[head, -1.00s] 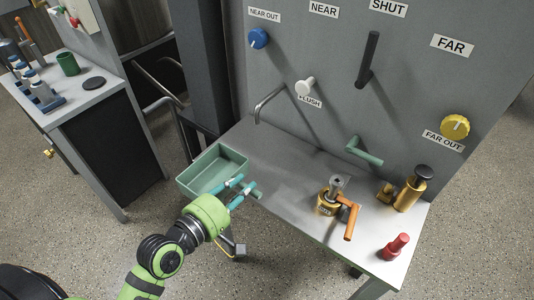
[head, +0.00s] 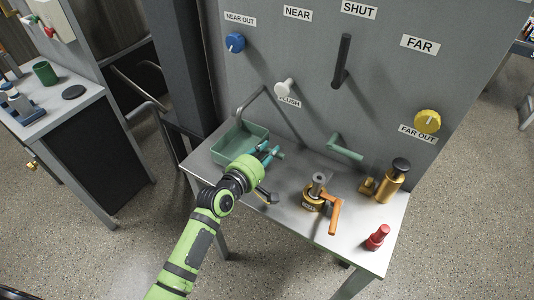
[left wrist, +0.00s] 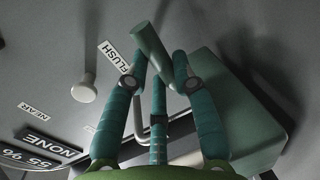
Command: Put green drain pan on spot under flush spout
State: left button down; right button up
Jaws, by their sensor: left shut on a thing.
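The green drain pan (head: 240,146) is an open rectangular tray at the back left of the metal bench (head: 290,180). My left gripper (head: 270,153) is shut on the pan's handle at its right side. In the left wrist view, the teal fingers (left wrist: 163,80) close around a green bar-like handle (left wrist: 150,46), with the pan body (left wrist: 235,115) to the right. The bent metal flush spout (head: 252,100) comes out of the panel and hangs over the pan's back part. I cannot tell whether the pan touches the bench. My right gripper is not in view.
The white flush knob (head: 284,87) is on the panel above the bench.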

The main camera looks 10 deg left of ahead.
pick_arm(q)
jog(key=shift+w+f, duration=0.1)
jog(key=shift+f, duration=0.35)
jog(key=c, duration=1)
grip_release()
jog(key=shift+f, duration=0.1)
jog(key=shift+r, duration=0.2)
jog(key=v, duration=1.2)
